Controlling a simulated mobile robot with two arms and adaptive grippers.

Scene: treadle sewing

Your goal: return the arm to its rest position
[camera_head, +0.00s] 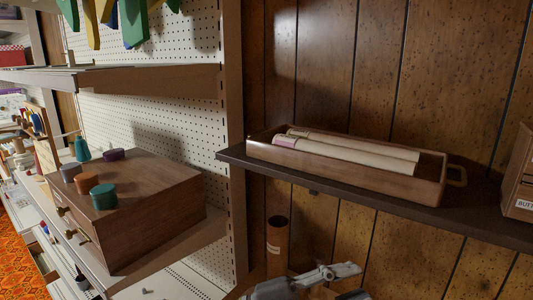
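My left gripper (345,275) shows at the bottom centre, in grey metal, and is partly cut off by the lower edge. One finger points right, and a dark part shows just below it. I cannot tell how far apart the fingers are. It is below the dark wall shelf and to the right of an upright brown tube (277,246). I cannot tell whether it touches anything. My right gripper is out of view.
A wooden tray (345,184) with rolled papers (352,152) sits on the dark shelf (392,205). At right is a labelled box (518,180). A wooden drawer box (150,215) with several coloured spools stands on the left shelving, with a pegboard (175,125) behind.

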